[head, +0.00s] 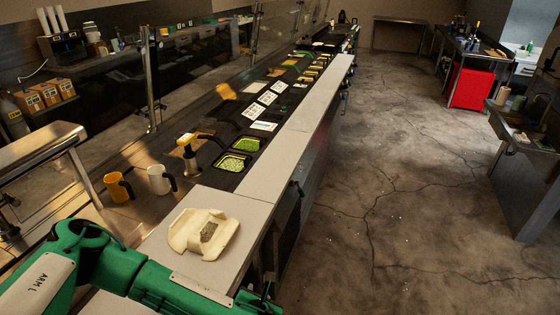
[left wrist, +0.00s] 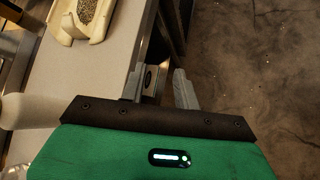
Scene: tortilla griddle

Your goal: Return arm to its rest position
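My left arm comes in from the left in the head view, green and bent, along the near edge of the counter. My left gripper (left wrist: 159,84) shows in the left wrist view with its two grey fingers apart and nothing between them. It is beside the counter's edge, over the floor side. In the head view the hand is at the bottom, and its fingers are hard to make out. My right arm and gripper are not in view.
A cream tray-like piece with a grey speckled patch (head: 209,231) lies on the pale counter (head: 250,207). A yellow mug (head: 119,188), a white mug (head: 160,179) and green-filled pans (head: 233,161) stand beyond. The floor (head: 410,220) at right is clear.

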